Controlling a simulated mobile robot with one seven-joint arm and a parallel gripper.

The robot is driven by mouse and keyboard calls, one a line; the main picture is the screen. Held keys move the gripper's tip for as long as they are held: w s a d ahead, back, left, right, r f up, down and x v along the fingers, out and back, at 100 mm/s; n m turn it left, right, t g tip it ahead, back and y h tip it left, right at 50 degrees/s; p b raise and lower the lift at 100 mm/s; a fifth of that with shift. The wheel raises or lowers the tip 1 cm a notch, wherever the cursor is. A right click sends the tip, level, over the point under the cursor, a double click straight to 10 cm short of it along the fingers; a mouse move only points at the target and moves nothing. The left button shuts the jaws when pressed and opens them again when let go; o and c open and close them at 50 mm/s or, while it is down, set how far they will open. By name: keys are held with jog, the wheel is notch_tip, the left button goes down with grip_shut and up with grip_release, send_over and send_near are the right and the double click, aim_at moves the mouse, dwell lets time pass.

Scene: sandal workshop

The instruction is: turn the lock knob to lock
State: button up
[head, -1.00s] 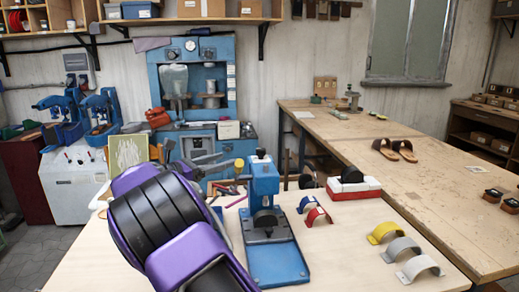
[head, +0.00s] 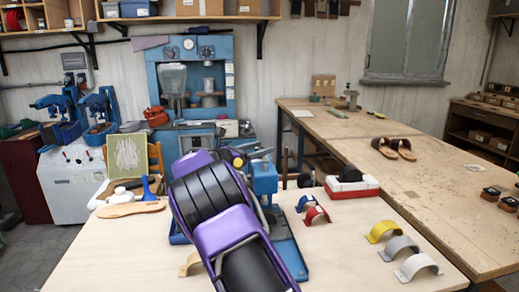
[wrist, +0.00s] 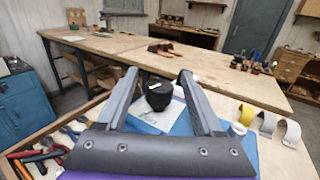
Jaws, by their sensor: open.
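A blue hand press (head: 264,180) stands on the near table, partly hidden behind my purple arm in the head view. In the wrist view a black round knob (wrist: 158,95) with a short white mark on it shows between my gripper's two fingers. My gripper (wrist: 157,76) is open, with one finger to each side of the knob and a gap on both sides. I cannot tell how far the knob is in depth from the fingertips. In the head view my gripper (head: 260,154) is small and partly hidden at the top of the press.
Red and blue arches (head: 316,215) and a black-topped red and white block (head: 352,186) lie right of the press. Yellow, grey and white arches stand nearer the right edge. Pliers (wrist: 42,155) lie left in the wrist view.

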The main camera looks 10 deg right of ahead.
grip_shut()
jog(key=shift+r+m+g+p, duration=0.15)
jog(key=shift+m+g+p, duration=0.15)
jog(key=shift+g, duration=0.1)
jog(key=shift+g+h, duration=0.3)
jog(key=shift+h, duration=0.1)
jog(key=shift+w+m+g+h+p, duration=0.1)
jog(key=shift+m+g+h+p, duration=0.25)
jog(key=shift+m+g, duration=0.95)
jog(key=shift+g, duration=0.2)
grip_release()
